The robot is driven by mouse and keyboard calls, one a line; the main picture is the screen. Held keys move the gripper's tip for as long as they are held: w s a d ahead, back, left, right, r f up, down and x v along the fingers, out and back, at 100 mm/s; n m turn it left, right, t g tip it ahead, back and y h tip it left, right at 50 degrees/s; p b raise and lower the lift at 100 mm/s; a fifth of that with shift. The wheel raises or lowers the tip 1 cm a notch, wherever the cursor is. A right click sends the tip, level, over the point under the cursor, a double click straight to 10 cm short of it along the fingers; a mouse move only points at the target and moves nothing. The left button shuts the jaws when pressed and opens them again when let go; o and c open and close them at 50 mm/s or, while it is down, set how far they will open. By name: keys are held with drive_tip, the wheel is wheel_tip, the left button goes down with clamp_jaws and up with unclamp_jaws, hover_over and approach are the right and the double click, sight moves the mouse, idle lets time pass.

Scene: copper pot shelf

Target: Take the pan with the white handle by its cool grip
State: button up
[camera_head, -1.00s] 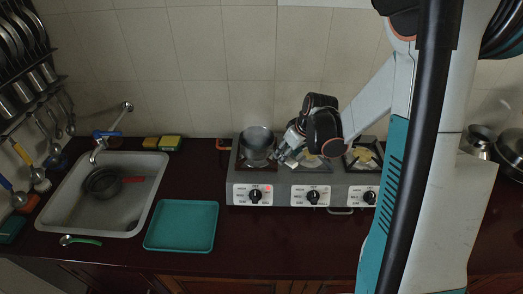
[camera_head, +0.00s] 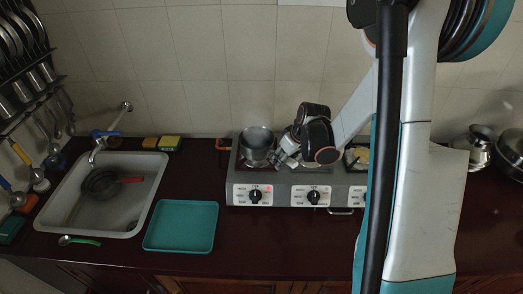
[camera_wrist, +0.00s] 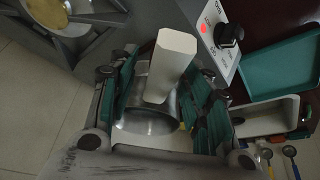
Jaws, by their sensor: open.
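The pan (camera_head: 257,140) is a grey metal vessel on the left burner of the stove. In the wrist view its pale, blocky handle (camera_wrist: 174,62) points up between my fingers, and the round metal body (camera_wrist: 150,120) lies beyond it. My gripper (camera_head: 285,158) is just right of the pan in the head view, which largely hides the handle. In the wrist view my gripper (camera_wrist: 163,95) is open, with dark green pads on both sides of the handle. I cannot tell whether either pad touches it.
The stove (camera_head: 273,195) has a red light lit by the left knob. Another pan with yellow contents (camera_wrist: 72,15) is on a neighbouring burner. A teal tray (camera_head: 181,226) and a sink (camera_head: 137,205) with a red-handled pan (camera_head: 103,182) are left. Metal pots (camera_head: 481,140) stand right.

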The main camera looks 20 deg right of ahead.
drive_tip(key=shift+f+b, duration=0.15)
drive_tip(key=shift+b, duration=0.15)
idle(0.4)
clamp_jaws()
